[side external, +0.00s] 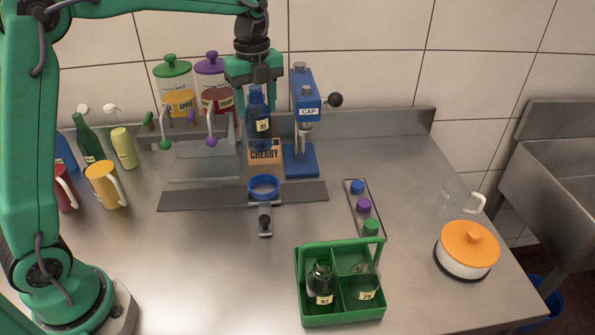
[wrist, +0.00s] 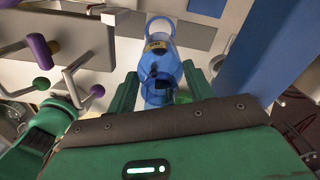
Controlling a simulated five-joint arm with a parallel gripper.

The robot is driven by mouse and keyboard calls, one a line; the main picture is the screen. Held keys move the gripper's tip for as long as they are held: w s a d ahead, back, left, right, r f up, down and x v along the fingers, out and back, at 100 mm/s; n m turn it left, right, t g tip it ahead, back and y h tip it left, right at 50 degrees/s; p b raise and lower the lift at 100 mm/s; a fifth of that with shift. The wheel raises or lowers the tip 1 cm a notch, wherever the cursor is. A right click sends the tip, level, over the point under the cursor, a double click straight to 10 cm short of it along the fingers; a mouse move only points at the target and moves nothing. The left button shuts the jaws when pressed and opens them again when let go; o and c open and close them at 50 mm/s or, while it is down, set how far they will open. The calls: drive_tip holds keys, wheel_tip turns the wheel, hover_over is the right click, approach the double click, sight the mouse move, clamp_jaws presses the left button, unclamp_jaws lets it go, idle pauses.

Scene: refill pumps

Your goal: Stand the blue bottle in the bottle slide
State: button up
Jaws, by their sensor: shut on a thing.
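The blue bottle (side external: 258,126) is upright in my gripper (side external: 256,88), held near its neck and above the worktop. Its small pale label faces the side camera. In the wrist view the bottle (wrist: 160,64) sits between the two green fingers of my gripper (wrist: 161,82), which are shut on it. The bottle slide is a dark flat rail (side external: 300,192) on the counter with an empty blue ring (side external: 263,182) near its middle. The ring lies below and in front of the bottle, clear of it.
A blue capping press (side external: 303,135) marked CAP stands close to the right of the bottle. A CHERRY card (side external: 264,152) is behind, with dispensing taps (side external: 211,127) to the left. A green carrier (side external: 342,318) with bottles stands in front. A cap tray (side external: 362,208) lies right of the rail.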

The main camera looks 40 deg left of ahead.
sight(260, 149)
wheel_tip(260, 149, down, 8)
drive_tip(key=shift+r, duration=0.15)
drive_tip(key=shift+f, duration=1.45)
drive_tip(key=shift+f, duration=0.25)
drive_tip(key=shift+f, duration=0.55)
drive_tip(key=shift+f, duration=0.9)
idle(1.2)
drive_tip(key=o, duration=1.4)
drive_tip(key=shift+o, duration=0.2)
drive_tip(key=shift+r, duration=0.1)
